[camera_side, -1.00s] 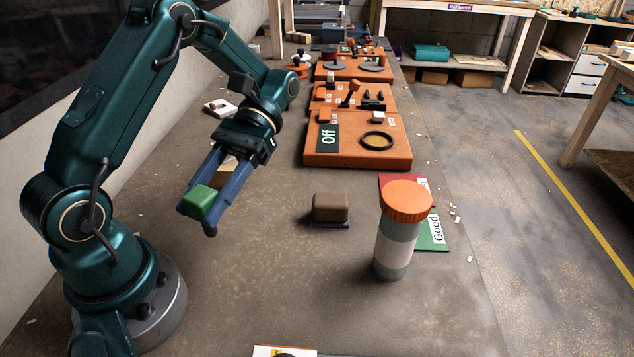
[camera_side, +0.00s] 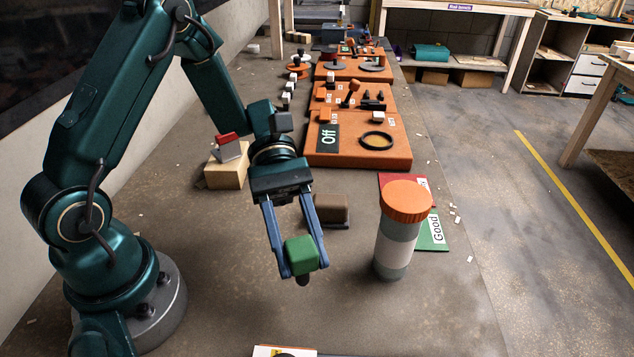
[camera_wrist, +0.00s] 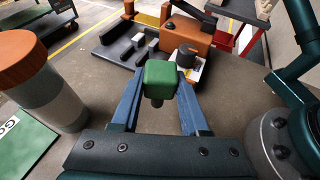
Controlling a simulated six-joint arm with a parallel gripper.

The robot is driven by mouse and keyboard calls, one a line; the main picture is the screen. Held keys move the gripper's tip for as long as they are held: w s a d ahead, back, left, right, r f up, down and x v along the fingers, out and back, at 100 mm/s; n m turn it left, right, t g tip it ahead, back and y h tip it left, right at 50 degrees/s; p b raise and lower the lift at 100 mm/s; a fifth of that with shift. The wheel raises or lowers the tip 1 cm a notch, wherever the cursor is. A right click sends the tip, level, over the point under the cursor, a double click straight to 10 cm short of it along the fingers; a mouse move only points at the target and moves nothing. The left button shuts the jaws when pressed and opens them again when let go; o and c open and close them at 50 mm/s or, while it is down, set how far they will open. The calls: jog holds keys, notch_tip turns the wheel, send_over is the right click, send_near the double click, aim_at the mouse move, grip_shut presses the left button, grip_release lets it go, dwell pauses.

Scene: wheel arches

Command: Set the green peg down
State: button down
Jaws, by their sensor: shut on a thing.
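The green peg (camera_side: 301,255) is a green block with a dark stub under it. My gripper (camera_side: 298,262) is shut on it, one blue finger on each side. In the side view the peg hangs over the bare table, left of the orange-capped jar and in front of the brown block. Its exact height above the table is hard to tell. In the wrist view the green peg (camera_wrist: 160,78) sits between the fingertips of my gripper (camera_wrist: 160,85), with the stub pointing down.
The orange-capped jar (camera_side: 397,245) stands right of my gripper. A brown block (camera_side: 331,209) on a dark base lies just behind it. A wooden block (camera_side: 228,168) with small pieces on it is at the left. Orange boards (camera_side: 340,152) line the back.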

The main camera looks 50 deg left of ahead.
aim_at(308, 281)
jog(key=shift+s+d+f, duration=0.1)
jog(key=shift+d+f, duration=0.4)
jog(key=shift+d, duration=0.3)
jog(key=shift+f, duration=2.05)
jog(key=shift+c, duration=2.1)
grip_release()
jog(key=v, duration=1.2)
jog(key=s+a+r+m+t+y, duration=0.1)
jog(key=s+r+m+t+y, duration=0.7)
jog(key=m+t+y, duration=0.2)
jog(key=m+y, duration=0.2)
jog(key=m, duration=0.1)
jog(key=shift+m+t, duration=0.3)
